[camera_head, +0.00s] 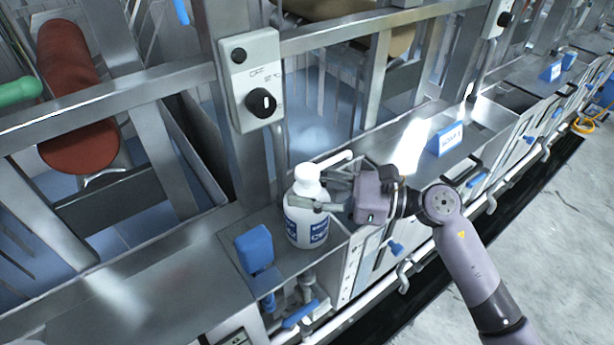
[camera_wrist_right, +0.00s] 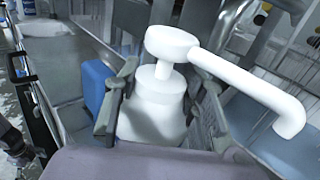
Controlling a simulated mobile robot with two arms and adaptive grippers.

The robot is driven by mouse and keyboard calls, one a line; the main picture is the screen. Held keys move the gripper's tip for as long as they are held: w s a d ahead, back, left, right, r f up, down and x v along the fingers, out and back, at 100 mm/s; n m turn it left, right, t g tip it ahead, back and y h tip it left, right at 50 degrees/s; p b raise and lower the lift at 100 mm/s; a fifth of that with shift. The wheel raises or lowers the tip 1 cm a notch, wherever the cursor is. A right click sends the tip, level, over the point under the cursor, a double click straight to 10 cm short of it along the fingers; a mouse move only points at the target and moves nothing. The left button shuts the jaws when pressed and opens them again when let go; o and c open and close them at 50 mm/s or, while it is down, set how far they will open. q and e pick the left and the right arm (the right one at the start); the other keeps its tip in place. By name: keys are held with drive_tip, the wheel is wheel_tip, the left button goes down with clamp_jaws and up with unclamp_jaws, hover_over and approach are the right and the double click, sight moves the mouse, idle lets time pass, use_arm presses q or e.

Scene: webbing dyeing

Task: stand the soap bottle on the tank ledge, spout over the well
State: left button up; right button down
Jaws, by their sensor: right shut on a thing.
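The soap bottle (camera_head: 305,222) is white with a blue label and a white pump top. It stands upright at the tank ledge (camera_head: 290,262), between the blue block and the control-box post. Whether its base touches the ledge is hard to tell. Its spout points to the right and slightly back in the head view. My right gripper (camera_head: 318,200) is shut on the bottle just below its neck. In the right wrist view the fingers flank the bottle's shoulder (camera_wrist_right: 155,115), and the long spout (camera_wrist_right: 250,85) reaches right and bends down. My left gripper is not in view.
A blue block (camera_head: 254,248) stands close to the bottle's left. A grey control box (camera_head: 252,80) with a black knob hangs on the post behind. A blue sign (camera_head: 446,138) stands farther right on the ledge. Valves and pipes (camera_head: 300,312) run below the front edge.

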drive_tip(key=shift+r, duration=0.2)
drive_tip(key=shift+f, duration=0.1)
drive_tip(key=c, duration=1.5)
unclamp_jaws()
drive_tip(key=shift+f, duration=0.2)
drive_tip(key=o, duration=0.5)
drive_tip(key=shift+c, duration=0.2)
drive_tip(key=shift+r, duration=0.1)
drive_tip(key=shift+r, duration=0.2)
drive_tip(key=s+d+b, duration=0.2)
drive_tip(key=d+b, duration=0.3)
drive_tip(key=d, duration=0.7)
